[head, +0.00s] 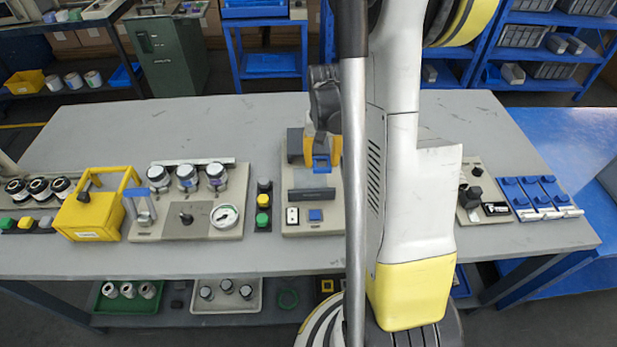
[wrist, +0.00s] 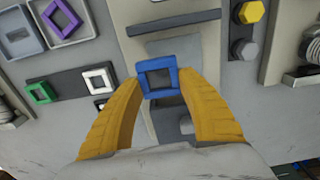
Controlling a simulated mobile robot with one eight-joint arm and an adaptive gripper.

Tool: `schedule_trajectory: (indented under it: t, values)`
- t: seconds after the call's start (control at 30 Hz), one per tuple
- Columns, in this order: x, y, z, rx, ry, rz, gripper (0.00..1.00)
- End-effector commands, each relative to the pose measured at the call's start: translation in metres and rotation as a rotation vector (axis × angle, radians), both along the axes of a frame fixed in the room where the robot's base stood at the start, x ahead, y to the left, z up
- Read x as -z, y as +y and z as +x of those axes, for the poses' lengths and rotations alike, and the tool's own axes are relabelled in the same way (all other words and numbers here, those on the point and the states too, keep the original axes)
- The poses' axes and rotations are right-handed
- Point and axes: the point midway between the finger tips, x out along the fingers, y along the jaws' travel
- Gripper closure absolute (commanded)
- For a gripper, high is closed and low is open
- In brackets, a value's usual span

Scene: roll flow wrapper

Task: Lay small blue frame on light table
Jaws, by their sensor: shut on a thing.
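The small blue frame (wrist: 158,69), a square ring with an open middle, is held between the yellow fingertips of my gripper (wrist: 159,84) in the wrist view. In the head view my gripper (head: 322,150) is over the far part of a beige panel, and the blue frame (head: 321,162) shows at its tips. A pale flat plate (wrist: 172,44) lies behind the frame in the wrist view; I cannot tell if they touch. I cannot tell for sure which surface is the light table. A pale grey bench top (head: 250,115) carries the panels.
The wrist view shows a green frame (wrist: 39,85), a white frame (wrist: 99,72) and a purple frame (wrist: 52,29) on the left. A dark bar (head: 311,194) crosses the panel. Buttons (head: 263,200) and a gauge panel (head: 200,225) stand left. My arm hides part of the bench.

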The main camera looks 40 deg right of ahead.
Motion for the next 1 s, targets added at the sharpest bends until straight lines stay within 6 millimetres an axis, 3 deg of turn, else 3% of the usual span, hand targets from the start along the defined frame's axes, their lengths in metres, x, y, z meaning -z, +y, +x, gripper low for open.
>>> schedule_trajectory:
  t: [0.2, 0.37, 0.57, 0.97, 1.0]
  values:
    - [0.019, 0.019, 0.024, -0.001, 0.0, 0.0, 0.78]
    - [0.029, 0.02, 0.026, 0.001, 0.0, 0.0, 0.78]
    - [0.06, 0.02, 0.026, 0.0, 0.0, 0.0, 0.78]
    - [0.065, 0.02, 0.025, 0.0, 0.0, 0.0, 0.78]
    - [0.063, 0.02, 0.025, 0.0, 0.0, 0.0, 0.43]
